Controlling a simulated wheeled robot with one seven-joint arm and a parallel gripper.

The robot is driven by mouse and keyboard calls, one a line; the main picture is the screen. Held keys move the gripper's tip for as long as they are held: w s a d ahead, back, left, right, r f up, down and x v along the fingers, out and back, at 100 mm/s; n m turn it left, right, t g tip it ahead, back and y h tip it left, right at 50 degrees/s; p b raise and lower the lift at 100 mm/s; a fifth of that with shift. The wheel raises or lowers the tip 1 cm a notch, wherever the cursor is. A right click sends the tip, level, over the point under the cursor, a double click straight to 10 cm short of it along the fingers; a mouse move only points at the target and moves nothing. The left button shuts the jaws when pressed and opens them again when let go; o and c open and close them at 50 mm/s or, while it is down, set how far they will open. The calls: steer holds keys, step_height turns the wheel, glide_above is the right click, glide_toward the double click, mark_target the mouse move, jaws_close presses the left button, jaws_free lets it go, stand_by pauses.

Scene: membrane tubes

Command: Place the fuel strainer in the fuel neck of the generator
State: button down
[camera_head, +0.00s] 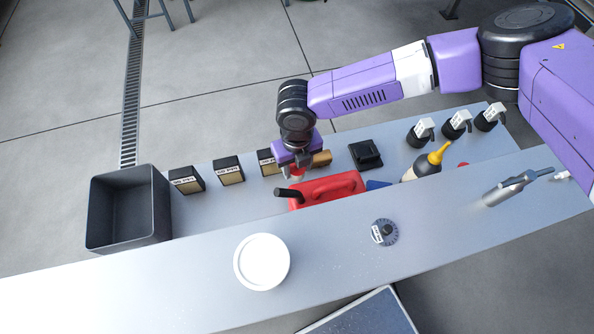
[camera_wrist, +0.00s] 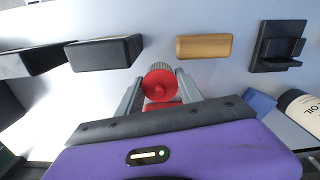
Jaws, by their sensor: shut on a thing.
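My gripper (camera_wrist: 160,88) is shut on a red round piece with a ribbed rim (camera_wrist: 160,83), which I take to be the fuel strainer. In the head view my gripper (camera_head: 297,166) is above the bench, just behind a red fuel can (camera_head: 340,186) with a black spout. Only a small pale and red bit of the held piece shows there. In the wrist view a red patch lies just below the held piece. I cannot tell whether the piece touches anything. I cannot make out a generator or its fuel neck in either view.
A grey bin (camera_head: 108,240) stands at the left, beside several small boxes (camera_head: 228,170). A tan block (camera_head: 321,159), black holder (camera_head: 366,153) and yellow-topped bottle (camera_head: 420,168) are near the gripper. A white round lid (camera_head: 262,262) and grey dial (camera_head: 384,232) lie in front.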

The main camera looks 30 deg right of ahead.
mark_target(297, 174)
steer(key=shift+f, duration=1.8)
steer(key=shift+f, duration=0.2)
steer(key=c, duration=0.8)
jaws_free()
steer(key=shift+r, duration=0.1)
steer(key=shift+o, duration=0.2)
